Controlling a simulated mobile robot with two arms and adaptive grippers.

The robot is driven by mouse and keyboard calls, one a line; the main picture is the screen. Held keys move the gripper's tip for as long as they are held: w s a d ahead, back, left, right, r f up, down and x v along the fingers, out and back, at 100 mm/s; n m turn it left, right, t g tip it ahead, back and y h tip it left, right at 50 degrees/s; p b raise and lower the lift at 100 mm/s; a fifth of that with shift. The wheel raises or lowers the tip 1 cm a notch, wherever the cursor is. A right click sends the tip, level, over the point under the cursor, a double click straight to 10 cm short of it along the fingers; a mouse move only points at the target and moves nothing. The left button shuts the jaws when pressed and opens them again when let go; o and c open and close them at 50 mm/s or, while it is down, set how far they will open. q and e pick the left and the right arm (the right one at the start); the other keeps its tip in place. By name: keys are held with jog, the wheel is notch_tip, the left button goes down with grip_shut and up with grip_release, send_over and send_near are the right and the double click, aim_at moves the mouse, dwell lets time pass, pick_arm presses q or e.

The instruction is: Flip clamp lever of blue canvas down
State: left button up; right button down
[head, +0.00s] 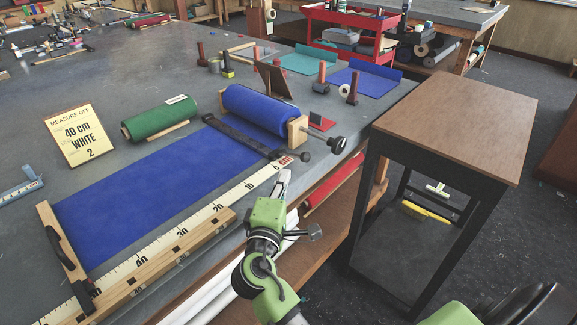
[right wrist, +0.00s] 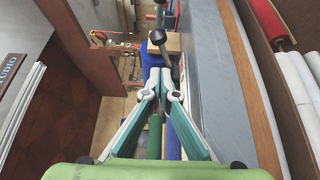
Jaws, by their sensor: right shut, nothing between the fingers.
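The blue canvas roll (head: 262,106) rests in a wooden holder on the grey table, with its blue sheet (head: 150,190) drawn out flat to the lower left. A dark clamp bar (head: 238,137) crosses the sheet near the roll. At its right end is the clamp lever with a round black knob (head: 306,157). My right gripper (head: 285,177) is shut and empty by the table edge, below the lever in the head view. In the right wrist view its closed fingertips (right wrist: 163,72) are close to a black-knobbed lever (right wrist: 158,37); contact cannot be told. My left gripper is not in view.
A dark crank knob (head: 338,145) sticks out beyond the roll holder. A measuring rule (head: 190,222) runs along the sheet's near edge. A wood-topped stand (head: 460,112) is at right, with floor between.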

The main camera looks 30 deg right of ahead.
jog(key=shift+v, duration=2.25)
jog(key=shift+w+r, duration=0.1)
jog(key=shift+r, duration=0.05)
